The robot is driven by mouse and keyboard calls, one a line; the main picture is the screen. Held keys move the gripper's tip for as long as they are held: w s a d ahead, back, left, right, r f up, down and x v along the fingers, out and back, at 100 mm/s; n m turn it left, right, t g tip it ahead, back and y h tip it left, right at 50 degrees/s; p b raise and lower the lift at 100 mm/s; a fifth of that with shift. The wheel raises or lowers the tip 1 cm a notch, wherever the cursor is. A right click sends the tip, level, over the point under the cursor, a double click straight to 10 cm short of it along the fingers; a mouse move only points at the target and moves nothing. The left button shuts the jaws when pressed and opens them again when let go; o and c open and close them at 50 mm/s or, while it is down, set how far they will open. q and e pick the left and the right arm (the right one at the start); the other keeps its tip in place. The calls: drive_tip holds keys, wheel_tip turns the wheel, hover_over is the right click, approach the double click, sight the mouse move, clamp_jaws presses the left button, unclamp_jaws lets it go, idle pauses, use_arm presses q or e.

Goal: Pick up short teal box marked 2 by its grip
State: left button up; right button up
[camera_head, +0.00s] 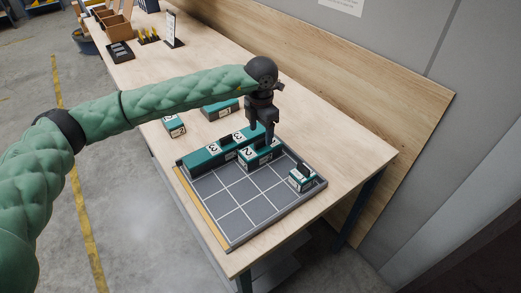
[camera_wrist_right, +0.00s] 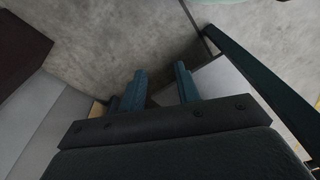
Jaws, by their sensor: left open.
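A teal box marked 2 (camera_head: 258,156) sits in the gridded grey tray (camera_head: 229,243), in front of the longer teal box marked 3 (camera_head: 203,162). My left gripper (camera_head: 261,137) points down over the box marked 2, open, its fingers at the box's top. The fingers partly hide the top, and I cannot tell whether they touch its grip.
A small teal box with a dark grip (camera_head: 301,178) stands at the tray's right corner. Two more teal boxes, one at left (camera_head: 174,126) and one behind (camera_head: 220,107), lie on the wooden table (camera_head: 345,150). Organisers and a sign stand at the far end.

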sight(261, 140)
use_arm(q)
drive_tip(key=shift+f+p, duration=0.3)
drive_tip(key=shift+f, duration=0.1)
wheel_tip(261, 140, down, 4)
drive_tip(key=p, duration=0.2)
drive_tip(key=shift+p, duration=0.35)
drive_tip(key=shift+f, duration=0.4)
use_arm(e)
wheel_tip(261, 140, down, 8)
drive_tip(key=s+d, duration=0.1)
drive_tip(key=d, duration=0.1)
drive_tip(key=shift+s+d+f+t, duration=0.2)
drive_tip(key=shift+s+f+t, duration=0.1)
drive_tip(key=shift+t, duration=0.1)
use_arm(q)
drive_tip(key=c, duration=1)
drive_tip(key=shift+o, duration=0.2)
use_arm(e)
drive_tip(key=shift+d, duration=0.1)
